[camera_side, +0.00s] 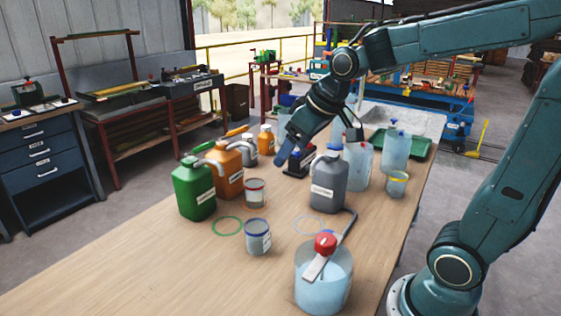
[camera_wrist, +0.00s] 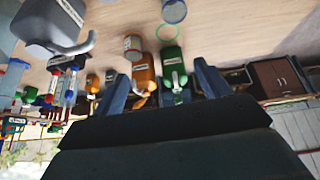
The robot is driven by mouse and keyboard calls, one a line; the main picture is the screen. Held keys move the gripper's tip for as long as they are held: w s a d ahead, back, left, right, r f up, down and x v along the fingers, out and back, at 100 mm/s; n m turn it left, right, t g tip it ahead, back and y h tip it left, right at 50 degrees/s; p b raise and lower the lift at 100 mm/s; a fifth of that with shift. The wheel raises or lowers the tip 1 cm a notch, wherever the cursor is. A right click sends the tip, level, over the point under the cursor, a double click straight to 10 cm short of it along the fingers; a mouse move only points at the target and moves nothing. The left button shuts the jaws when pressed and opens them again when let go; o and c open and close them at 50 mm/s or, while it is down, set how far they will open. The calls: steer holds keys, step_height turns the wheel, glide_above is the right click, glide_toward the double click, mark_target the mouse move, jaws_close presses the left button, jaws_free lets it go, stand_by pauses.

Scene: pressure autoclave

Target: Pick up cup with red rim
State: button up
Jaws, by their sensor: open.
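The cup with the red rim (camera_side: 255,193) stands upright on the wooden table, in front of the orange jug and right of the green jug. In the wrist view, which is upside down, a small pale cup with a reddish rim (camera_wrist: 132,47) stands near the top, beyond my fingers. My gripper (camera_side: 287,150) hangs above the table, behind and to the right of that cup in the side view. In the wrist view the two fingers of my gripper (camera_wrist: 162,88) are spread apart with nothing held between them. My fingers are clear of the cup.
A green jug (camera_side: 194,190), an orange jug (camera_side: 229,172) and a grey jug (camera_side: 328,186) crowd the cup. A blue-rimmed cup (camera_side: 257,238) and a green ring (camera_side: 227,226) lie nearer. A yellow-rimmed cup (camera_side: 397,184) stands right. The table's front left (camera_side: 130,270) is clear.

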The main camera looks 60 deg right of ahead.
steer(key=w+d+f, duration=0.4)
steer(key=w+d, duration=0.1)
steer(key=w, duration=0.5)
glide_above(255, 190)
steer(key=s+d, duration=0.2)
step_height(255, 190, down, 6)
steer(key=shift+t, duration=0.3)
steer(key=shift+w+f, duration=0.2)
steer(key=shift+f, duration=2.25)
steer(key=shift+w+f, duration=0.15)
steer(key=shift+f, duration=2.25)
steer(key=shift+x, duration=2.9)
steer(key=c, duration=1.2)
steer(key=shift+r, duration=0.2)
